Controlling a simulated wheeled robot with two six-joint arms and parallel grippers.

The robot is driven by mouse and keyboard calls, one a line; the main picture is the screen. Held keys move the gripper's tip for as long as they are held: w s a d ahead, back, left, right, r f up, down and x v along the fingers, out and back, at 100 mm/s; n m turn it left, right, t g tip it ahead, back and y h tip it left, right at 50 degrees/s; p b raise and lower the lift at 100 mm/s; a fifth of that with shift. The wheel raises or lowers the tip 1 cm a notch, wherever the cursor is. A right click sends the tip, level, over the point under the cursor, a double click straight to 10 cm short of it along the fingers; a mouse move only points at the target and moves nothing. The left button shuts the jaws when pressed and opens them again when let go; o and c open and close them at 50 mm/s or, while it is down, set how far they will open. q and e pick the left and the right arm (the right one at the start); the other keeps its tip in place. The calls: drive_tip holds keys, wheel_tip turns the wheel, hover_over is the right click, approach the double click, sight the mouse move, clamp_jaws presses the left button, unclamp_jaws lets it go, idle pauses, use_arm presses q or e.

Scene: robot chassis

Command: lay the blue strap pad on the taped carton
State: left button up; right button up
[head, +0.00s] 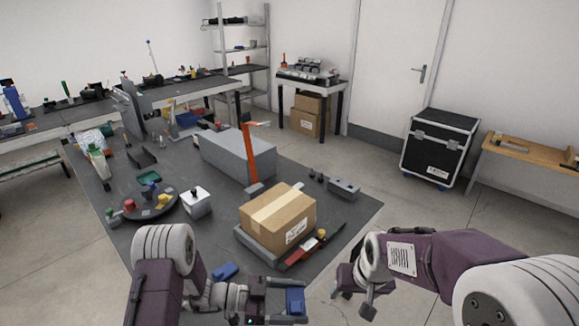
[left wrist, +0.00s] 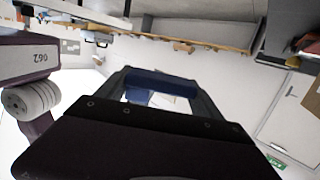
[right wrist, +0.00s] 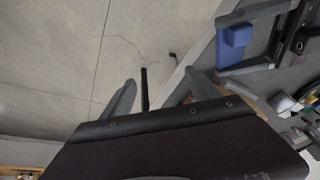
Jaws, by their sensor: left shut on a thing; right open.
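The taped carton (head: 280,218) is a brown box with a pale tape strip, sitting on a grey plate on the dark bench. My left gripper (head: 300,300) is shut on the blue strap pad (head: 294,301) near the bottom of the head view, in front of the carton and apart from it. The pad shows as a blue band between the fingers in the left wrist view (left wrist: 160,84) and in the right wrist view (right wrist: 235,42). My right gripper (head: 352,298) is open and empty, to the right of the left one.
A small blue block (head: 225,271) lies near the bench's front edge. A red-handled tool (head: 315,248) lies beside the carton. An orange upright (head: 251,152) stands behind it near a long grey box (head: 225,150). A round tray (head: 150,202) and a white box (head: 196,203) stand left.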

use_arm(q)
drive_tip(key=shift+w+f, duration=0.1)
drive_tip(key=shift+w, duration=0.1)
drive_tip(key=shift+s, duration=0.1)
use_arm(e)
drive_tip(key=shift+n+g, duration=0.3)
drive_tip(key=shift+n, duration=0.1)
drive_tip(key=w+a+r, duration=0.2)
drive_tip(key=r, duration=0.1)
drive_tip(key=shift+w+a, duration=0.25)
drive_tip(key=shift+a, duration=0.05)
